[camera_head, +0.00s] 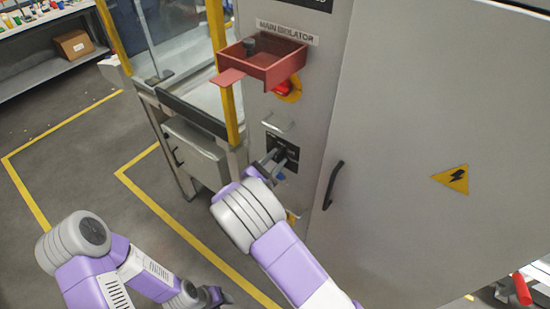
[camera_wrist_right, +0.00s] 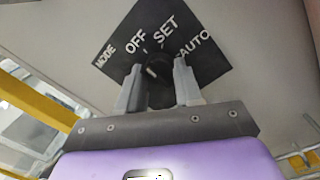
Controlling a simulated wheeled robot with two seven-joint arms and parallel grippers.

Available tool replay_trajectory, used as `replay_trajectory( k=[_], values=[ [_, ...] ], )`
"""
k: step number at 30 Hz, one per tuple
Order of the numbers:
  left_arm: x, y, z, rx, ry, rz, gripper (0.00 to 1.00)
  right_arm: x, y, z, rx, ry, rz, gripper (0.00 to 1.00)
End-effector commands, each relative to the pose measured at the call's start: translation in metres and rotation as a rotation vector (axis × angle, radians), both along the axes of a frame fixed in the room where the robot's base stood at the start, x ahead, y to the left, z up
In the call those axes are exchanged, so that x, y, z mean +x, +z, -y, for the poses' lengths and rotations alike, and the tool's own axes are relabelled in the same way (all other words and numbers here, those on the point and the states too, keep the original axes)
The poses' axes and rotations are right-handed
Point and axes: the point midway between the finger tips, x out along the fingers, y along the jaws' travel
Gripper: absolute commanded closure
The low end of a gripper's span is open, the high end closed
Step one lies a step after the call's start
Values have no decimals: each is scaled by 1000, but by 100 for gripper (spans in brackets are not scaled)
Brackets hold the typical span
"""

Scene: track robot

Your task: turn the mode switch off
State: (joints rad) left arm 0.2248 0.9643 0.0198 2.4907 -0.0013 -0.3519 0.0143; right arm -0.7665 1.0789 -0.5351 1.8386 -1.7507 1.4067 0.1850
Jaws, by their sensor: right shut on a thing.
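The mode switch is a dark knob (camera_wrist_right: 156,68) on a black plate (camera_wrist_right: 160,30) lettered MODE, OFF, SET and AUTO. In the head view the plate (camera_head: 289,146) sits low on the grey panel. My right gripper (camera_wrist_right: 157,85) has its two fingers on either side of the knob and is shut on it. It also shows in the head view (camera_head: 278,156), in front of the plate. The fingers partly hide the knob, and I cannot tell exactly which word it points at. My left gripper (camera_head: 214,296) is low in the head view, away from the panel; its fingers are unclear.
Above the switch, a red open box (camera_head: 262,62) juts out under the MAIN ISOLATOR label (camera_head: 287,31), with a red and yellow knob (camera_head: 288,88) below it. A cabinet door with a black handle (camera_head: 333,185) stands to the right. Yellow-framed glass guarding (camera_head: 220,60) is to the left.

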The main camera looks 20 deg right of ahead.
Motion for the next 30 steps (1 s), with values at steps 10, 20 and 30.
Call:
replay_trajectory(
  k=[10, 20, 30],
  values=[
    [0, 1, 0, 0, 0, 0, 57, 0, 0, 0, -5, 1, -7, 96],
    [0, 1, 0, 0, 0, 0, 57, 0, 0, 0, -5, 1, -6, 40],
    [0, 1, 0, 0, 0, 0, 57, -6, -1, -9, -5, 2, -7, 40]
  ],
)
